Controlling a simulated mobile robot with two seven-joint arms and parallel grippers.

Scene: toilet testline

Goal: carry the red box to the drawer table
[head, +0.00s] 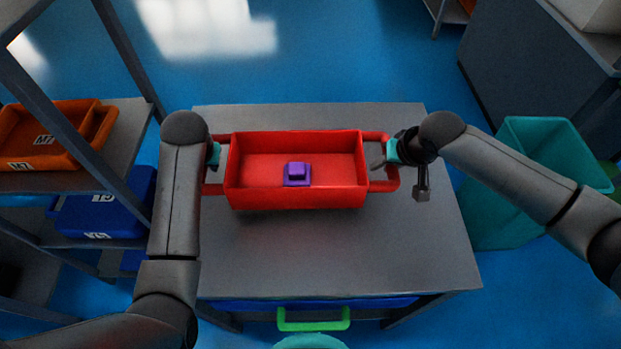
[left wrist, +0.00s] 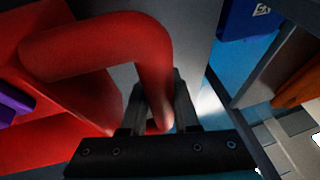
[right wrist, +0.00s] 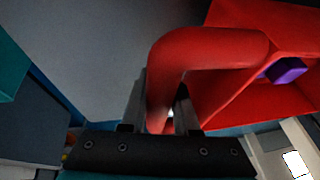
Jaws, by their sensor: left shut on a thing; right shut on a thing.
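The red box (head: 297,198) is an open tray with a looped handle on each side. It is over the grey top of the drawer table (head: 330,255), toward its far side; I cannot tell whether it touches the top. A purple block (head: 297,172) lies inside the box. My left gripper (head: 214,156) is shut on the box's left handle, which runs between its fingers in the left wrist view (left wrist: 158,105). My right gripper (head: 384,158) is shut on the right handle, which also shows in the right wrist view (right wrist: 168,100). The table's drawer has a green handle (head: 313,320).
A shelf rack on the left holds an orange bin (head: 45,150) and blue bins (head: 105,215). A teal bin (head: 545,150) stands right of the table. A grey cabinet (head: 530,70) is at the back right. The table's front half is clear.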

